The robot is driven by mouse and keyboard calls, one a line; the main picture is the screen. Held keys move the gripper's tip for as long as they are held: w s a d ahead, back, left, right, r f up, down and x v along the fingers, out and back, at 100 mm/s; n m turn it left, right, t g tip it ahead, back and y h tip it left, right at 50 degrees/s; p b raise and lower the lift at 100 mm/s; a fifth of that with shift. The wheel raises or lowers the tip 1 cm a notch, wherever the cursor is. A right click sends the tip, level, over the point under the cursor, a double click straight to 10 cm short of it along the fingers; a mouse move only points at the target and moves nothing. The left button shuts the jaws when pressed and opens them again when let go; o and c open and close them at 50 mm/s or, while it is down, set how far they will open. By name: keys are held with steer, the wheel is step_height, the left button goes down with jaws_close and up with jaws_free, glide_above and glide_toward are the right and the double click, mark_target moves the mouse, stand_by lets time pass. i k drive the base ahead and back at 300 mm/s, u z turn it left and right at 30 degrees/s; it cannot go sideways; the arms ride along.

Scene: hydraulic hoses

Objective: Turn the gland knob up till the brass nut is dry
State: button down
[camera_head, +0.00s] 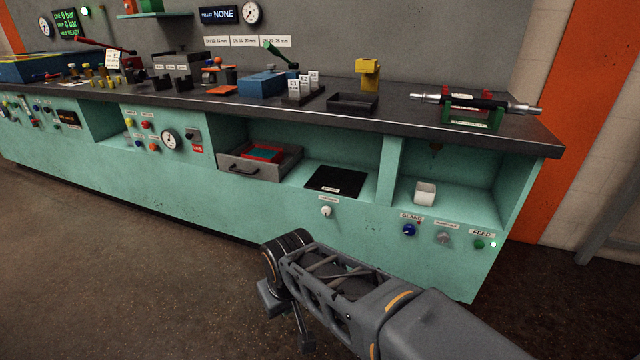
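The gland knob (409,230) is a round blue knob under a GLAND label, low on the right of the green bench front. Above it is an open bay with a small dark fitting (436,150) hanging under the bench top. I cannot tell whether this is the brass nut or whether it is wet. A white cup (425,193) stands below the fitting on the bay floor. My arm reaches in from the lower right. Its dark end, my gripper (288,312), hangs left of the gland knob and well apart from it. Its fingers are not clear.
A grey knob (443,238) and a green FEED knob (479,244) sit right of the gland knob. A pale knob (326,211) is to its left. An open drawer (258,168) juts out further left. The floor before the bench is clear.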

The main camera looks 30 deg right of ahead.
mark_target(408, 229)
steer(key=z, duration=1.75)
steer(key=k, duration=0.5)
steer(key=u, duration=1.9)
steer(key=i, duration=1)
steer(key=z, duration=1.75)
